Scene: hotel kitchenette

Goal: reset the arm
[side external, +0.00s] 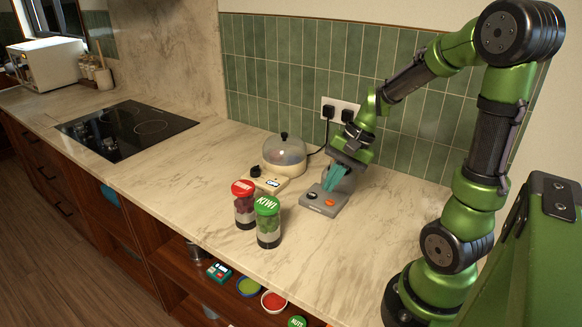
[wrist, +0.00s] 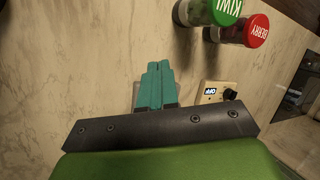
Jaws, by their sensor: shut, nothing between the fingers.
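My green arm rises at the right of the side external view. My gripper (side external: 331,180) points down, with teal fingers, in front of a small grey appliance (side external: 322,203) with a black knob and an orange button. In the wrist view the teal fingers of my gripper (wrist: 156,72) lie side by side, closed with nothing between them. The fingers overlap the grey appliance in the side view, and I cannot tell whether they touch it. My gripper partly hides the appliance.
A red-lidded berry jar (side external: 244,205) and a green-lidded kiwi jar (side external: 268,222) stand left of my gripper. A domed cooker (side external: 284,155) with a control box stands behind. A black cooktop (side external: 127,129) is at left. Open shelves hold bowls below the counter's front edge. The counter's front right is clear.

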